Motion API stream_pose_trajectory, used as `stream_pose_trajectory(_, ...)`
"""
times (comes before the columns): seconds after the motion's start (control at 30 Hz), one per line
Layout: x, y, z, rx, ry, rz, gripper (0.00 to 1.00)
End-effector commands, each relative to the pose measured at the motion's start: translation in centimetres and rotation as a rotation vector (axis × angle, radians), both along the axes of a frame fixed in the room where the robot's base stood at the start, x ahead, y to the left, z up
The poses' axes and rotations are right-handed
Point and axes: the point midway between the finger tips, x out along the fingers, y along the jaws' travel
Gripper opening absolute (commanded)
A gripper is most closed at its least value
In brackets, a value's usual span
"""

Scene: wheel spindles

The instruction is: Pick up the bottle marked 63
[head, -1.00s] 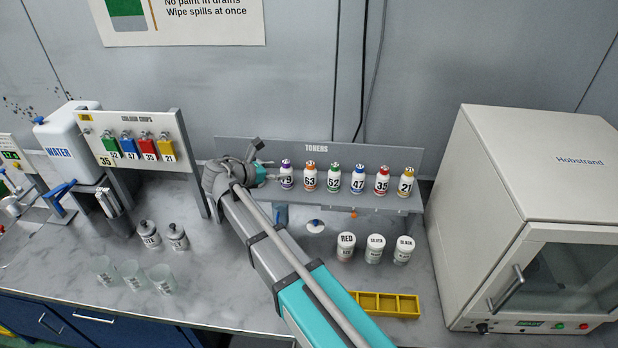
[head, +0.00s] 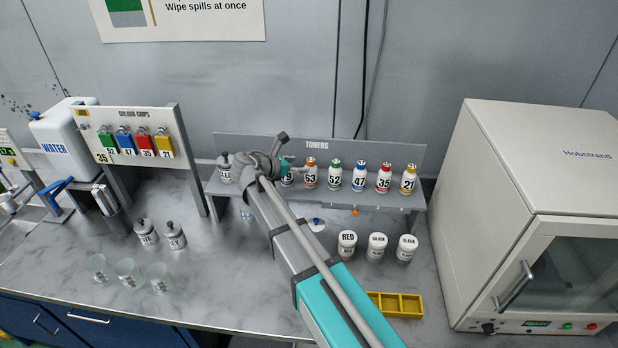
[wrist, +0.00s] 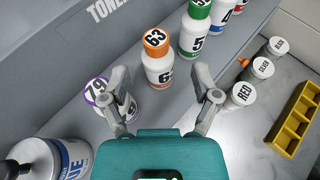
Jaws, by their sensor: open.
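The bottle marked 63 (head: 309,175) is white with an orange cap and stands upright on the toner shelf (head: 395,201). In the wrist view the bottle marked 63 (wrist: 158,66) stands ahead of my gripper, roughly between the lines of its two fingers. My gripper (wrist: 162,84) is open and empty, its fingers spread, with no clear contact with that bottle. In the head view my gripper (head: 284,166) is at the left part of the row. The purple-capped bottle marked 79 (wrist: 104,97) is close by the left finger, and the gripper partly hides it in the head view.
Bottles marked 52 (head: 334,176), 47 (head: 359,177), 35 (head: 383,179) and 21 (head: 407,181) stand to the right. A grey-lidded container (wrist: 58,160) is to the left. White jars (head: 347,244) and a yellow tray (head: 397,304) are on the counter below.

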Motion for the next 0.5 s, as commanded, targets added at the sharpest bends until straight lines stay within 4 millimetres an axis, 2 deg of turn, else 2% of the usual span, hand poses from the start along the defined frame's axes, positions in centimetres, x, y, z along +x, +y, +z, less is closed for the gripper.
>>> stream_pose_trajectory(0.5,0.51,-0.5,-0.2,0.0,0.0,-0.001,0.79)
